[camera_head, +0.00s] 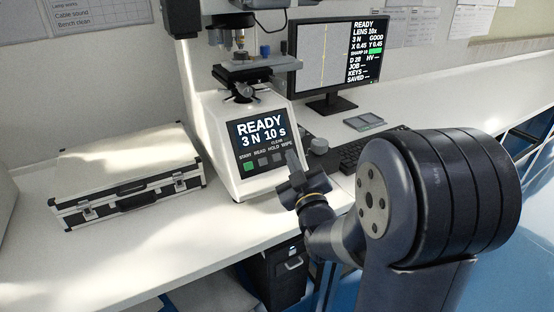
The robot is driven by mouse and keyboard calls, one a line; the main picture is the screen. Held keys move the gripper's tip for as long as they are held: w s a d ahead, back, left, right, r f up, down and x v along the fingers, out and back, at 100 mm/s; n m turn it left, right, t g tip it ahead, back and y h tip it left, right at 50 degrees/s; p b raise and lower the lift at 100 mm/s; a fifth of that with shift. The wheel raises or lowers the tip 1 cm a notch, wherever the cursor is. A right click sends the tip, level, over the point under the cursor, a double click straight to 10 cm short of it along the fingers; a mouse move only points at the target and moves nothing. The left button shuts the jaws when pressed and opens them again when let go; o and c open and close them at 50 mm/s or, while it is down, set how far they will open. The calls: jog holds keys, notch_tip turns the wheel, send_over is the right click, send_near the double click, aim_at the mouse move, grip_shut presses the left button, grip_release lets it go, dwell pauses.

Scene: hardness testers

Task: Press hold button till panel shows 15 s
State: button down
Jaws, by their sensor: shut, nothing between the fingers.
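The hardness tester (215,130) stands on the white bench. Its panel (262,132) reads "READY 3 N 10 s". Below it is a row of buttons labelled START, READ, HOLD and WIPE. The start button (250,167) is green, and the grey read button (264,162) sits to its right. The hold button (277,158) is also grey, under its label. My gripper (292,160) is shut and empty, just right of the hold button, near the wipe button's place. It hides the wipe button. I cannot tell whether its tip touches the panel.
A silver and black case (130,199) lies on the bench at left. A monitor (325,60), a keyboard (365,148) and a grey knob (318,146) are at right. A small flat tray (364,121) lies behind the keyboard. The bench front before the tester is clear.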

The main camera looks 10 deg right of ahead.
aim_at(277, 157)
jog(key=shift+w+a+f+b, duration=0.2)
jog(key=shift+w+f+b, duration=0.2)
jog(key=shift+w, duration=0.25)
jog(key=shift+w+a+f+b, duration=0.25)
jog(key=shift+w+f+b, duration=0.15)
jog(key=shift+w, duration=0.2)
jog(key=shift+w+a+f+b, duration=0.2)
jog(key=shift+w+f+b, duration=0.2)
jog(key=shift+w, duration=0.25)
jog(key=shift+w+f+b, duration=0.15)
jog(key=shift+f+b, duration=0.05)
jog(key=shift+b, duration=0.1)
dwell(0.5)
jog(key=shift+w+a+f+b, duration=0.1)
jog(key=shift+w+b, duration=0.1)
jog(key=shift+b, duration=0.15)
jog(key=shift+w+f+b, duration=0.15)
jog(key=shift+w+b, duration=0.1)
jog(key=shift+b, duration=0.1)
dwell(0.5)
jog(key=shift+s, duration=0.1)
dwell(0.3)
jog(key=shift+s+r, duration=0.4)
jog(key=shift+s, duration=0.1)
